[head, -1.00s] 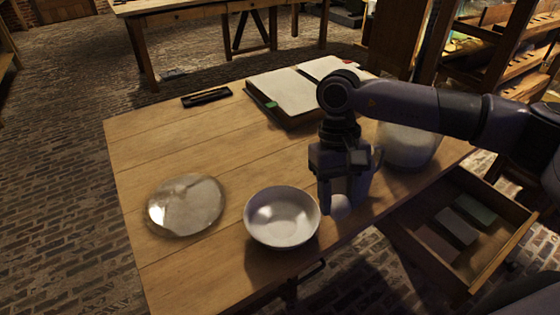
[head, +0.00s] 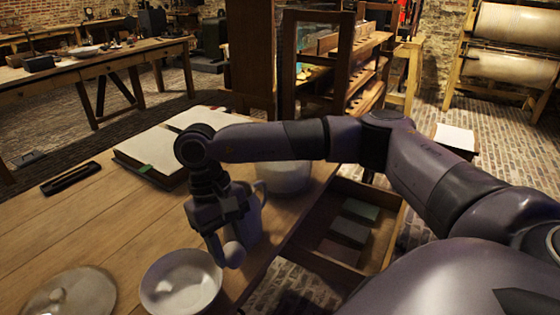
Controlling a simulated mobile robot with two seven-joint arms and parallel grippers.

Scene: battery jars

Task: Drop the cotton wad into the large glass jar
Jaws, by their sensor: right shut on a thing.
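My right gripper (head: 222,243) points down over the table, just right of a white bowl. It is shut on the white, rounded cotton wad (head: 234,255), which shows at its fingertips. A pale, wide, round vessel (head: 285,180) stands behind the gripper, near the table's right edge. My forearm hides its top, so I cannot tell for sure that it is the large glass jar. A grey vessel (head: 252,222) with a handle is close behind the gripper and partly hidden by it. My left gripper is not in view.
The white bowl (head: 178,283) stands at the table's front. A round glass disc (head: 72,298) lies left of it. An open book (head: 150,150) and a dark narrow case (head: 70,178) lie farther back. An open drawer (head: 385,235) juts out at the table's right.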

